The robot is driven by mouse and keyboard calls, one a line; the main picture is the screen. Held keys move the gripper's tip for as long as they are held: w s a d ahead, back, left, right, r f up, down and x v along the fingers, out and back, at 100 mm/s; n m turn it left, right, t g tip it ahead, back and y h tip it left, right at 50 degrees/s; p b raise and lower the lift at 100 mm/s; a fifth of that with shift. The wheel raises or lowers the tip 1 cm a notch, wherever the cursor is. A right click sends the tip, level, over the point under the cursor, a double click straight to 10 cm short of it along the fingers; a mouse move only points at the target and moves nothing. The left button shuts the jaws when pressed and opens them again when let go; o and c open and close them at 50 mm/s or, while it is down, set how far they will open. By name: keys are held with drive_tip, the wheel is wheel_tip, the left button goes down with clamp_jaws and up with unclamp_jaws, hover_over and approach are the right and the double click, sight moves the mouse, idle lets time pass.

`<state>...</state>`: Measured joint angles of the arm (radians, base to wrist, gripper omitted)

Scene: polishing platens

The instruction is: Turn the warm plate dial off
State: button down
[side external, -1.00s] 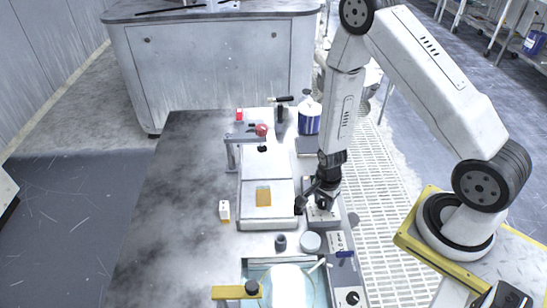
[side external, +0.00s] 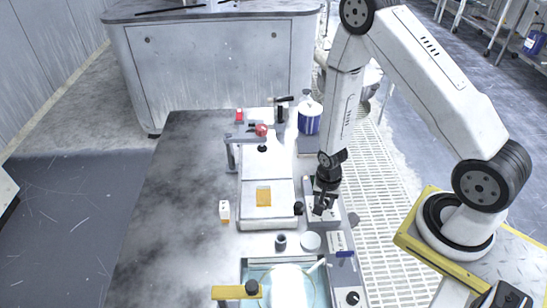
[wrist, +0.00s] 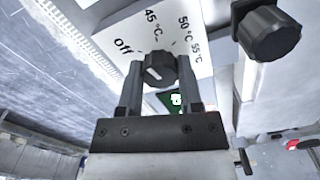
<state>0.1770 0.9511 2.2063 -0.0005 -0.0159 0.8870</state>
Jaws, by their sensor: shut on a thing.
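The warm plate dial (wrist: 160,71) is a black knob on a white panel (wrist: 117,22) printed "off", 45 °C, 50 °C and 55 °C. My gripper (wrist: 159,62) is shut on the dial, with one finger on each side of it in the wrist view. A pale mark shows on the dial's face; I cannot tell exactly which label it lines up with. In the side view my gripper (side external: 323,208) is down at the small unit on the bench's right side and hides the dial.
Another black knob (wrist: 268,32) stands close by on the right in the wrist view. In the side view, a white bottle with a blue label (side external: 310,118) stands behind, and a round pale lid (side external: 310,241) and a dark small jar (side external: 280,242) stand in front.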

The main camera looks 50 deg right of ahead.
sight(324, 202)
drive_tip(key=n, duration=0.6)
idle(0.6)
drive_tip(key=shift+c, duration=1.3)
unclamp_jaws()
drive_tip(key=shift+r, duration=0.1)
drive_tip(key=shift+r, duration=3.8)
